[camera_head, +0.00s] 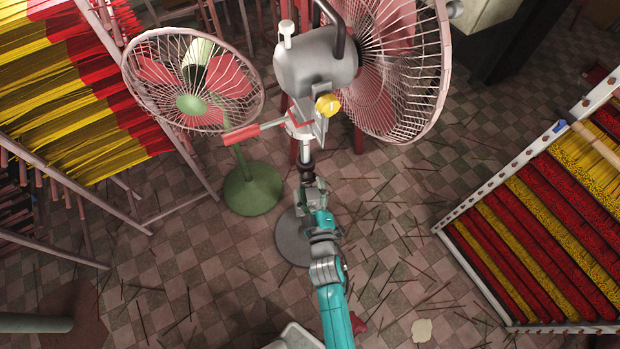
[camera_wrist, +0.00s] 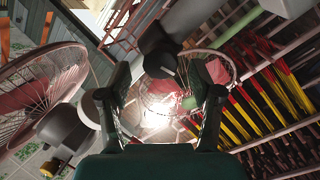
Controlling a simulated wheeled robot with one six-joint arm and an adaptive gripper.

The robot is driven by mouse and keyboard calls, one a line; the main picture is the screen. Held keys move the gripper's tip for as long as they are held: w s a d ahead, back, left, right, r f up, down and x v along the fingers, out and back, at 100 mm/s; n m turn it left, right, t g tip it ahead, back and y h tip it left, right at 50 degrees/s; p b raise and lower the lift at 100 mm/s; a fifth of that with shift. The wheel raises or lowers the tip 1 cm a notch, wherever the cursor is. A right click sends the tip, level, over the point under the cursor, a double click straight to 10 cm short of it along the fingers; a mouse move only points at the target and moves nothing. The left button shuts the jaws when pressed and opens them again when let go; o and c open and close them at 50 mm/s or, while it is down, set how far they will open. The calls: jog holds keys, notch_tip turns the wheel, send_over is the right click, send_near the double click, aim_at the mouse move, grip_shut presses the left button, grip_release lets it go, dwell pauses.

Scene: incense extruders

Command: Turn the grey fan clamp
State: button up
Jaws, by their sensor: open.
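The large grey fan (camera_head: 318,60) stands at top centre in the head view, on a pole above a round grey base (camera_head: 292,238). A dark collar on its pole, which looks like the clamp (camera_head: 307,172), sits just above my gripper (camera_head: 311,190). In the wrist view the dark clamp (camera_wrist: 160,58) shows between and beyond the two fingers of my gripper (camera_wrist: 170,86). The fingers are spread apart, with a gap on both sides of the clamp. I cannot tell whether either finger touches it. My arm hides part of the pole and base.
A smaller fan with a green base (camera_head: 252,188) stands left of the grey fan. Yellow and red incense racks stand at left (camera_head: 90,90) and right (camera_head: 540,230). A yellow knob (camera_head: 328,105) is on the grey fan's head. Loose sticks litter the tiled floor.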

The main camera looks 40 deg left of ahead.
aim_at(309, 181)
jog(key=shift+x, duration=1.65)
jog(key=c, duration=1.2)
